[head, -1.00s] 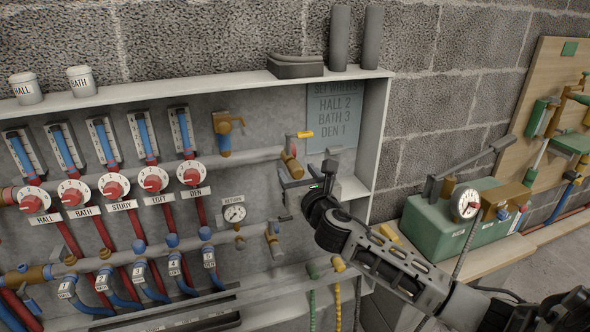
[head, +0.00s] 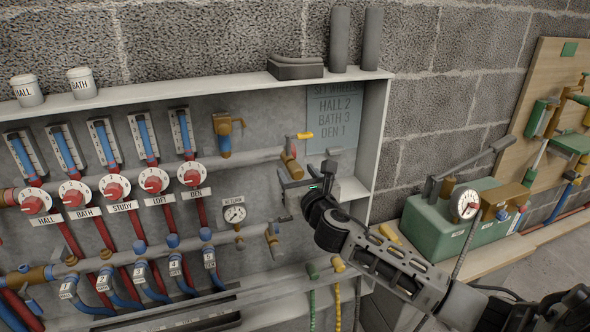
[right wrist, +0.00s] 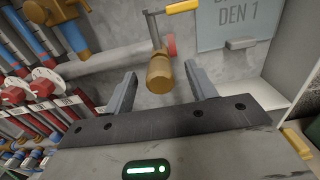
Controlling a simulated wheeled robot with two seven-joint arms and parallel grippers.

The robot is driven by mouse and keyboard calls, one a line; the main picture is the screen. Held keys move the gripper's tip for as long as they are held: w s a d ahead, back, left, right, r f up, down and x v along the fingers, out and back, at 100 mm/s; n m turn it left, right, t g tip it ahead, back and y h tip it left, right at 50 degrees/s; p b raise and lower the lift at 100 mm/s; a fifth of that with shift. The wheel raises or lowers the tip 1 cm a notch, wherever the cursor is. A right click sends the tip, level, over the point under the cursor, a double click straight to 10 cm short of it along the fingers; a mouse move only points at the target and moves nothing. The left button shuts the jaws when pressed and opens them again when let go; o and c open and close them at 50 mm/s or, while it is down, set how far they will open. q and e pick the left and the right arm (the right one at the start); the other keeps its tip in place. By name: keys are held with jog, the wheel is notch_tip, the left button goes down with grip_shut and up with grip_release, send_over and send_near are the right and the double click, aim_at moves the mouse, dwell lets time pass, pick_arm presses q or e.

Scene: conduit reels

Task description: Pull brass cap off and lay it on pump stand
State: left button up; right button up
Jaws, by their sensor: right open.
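The brass cap (head: 291,166) sits on the end of the upper pipe, below a yellow-handled valve, at the right side of the cabinet. In the right wrist view the cap (right wrist: 158,71) lies between the two finger ends, with gaps at both sides. My right gripper (head: 298,178) is open and just in front of the cap; its fingers (right wrist: 161,73) do not visibly touch it. The pump stand (head: 482,262) is the pale-topped bench at the right, carrying a green pump box (head: 450,225) with a gauge. My left gripper is not in view.
The cabinet's right side wall (head: 377,130) stands close beside my gripper. A lower pipe with another valve (head: 272,240) is below it. Dials and red pipes fill the left. Bare stand top shows in front of the pump box.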

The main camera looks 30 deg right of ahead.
aim_at(299, 175)
dwell(0.7)
jog(key=shift+c, duration=0.9)
grip_shut()
jog(key=shift+p+v, duration=0.9)
jog(key=shift+v, duration=0.8)
jog(key=shift+p+v, duration=0.4)
jog(key=shift+v, duration=0.75)
jog(key=shift+s, duration=0.15)
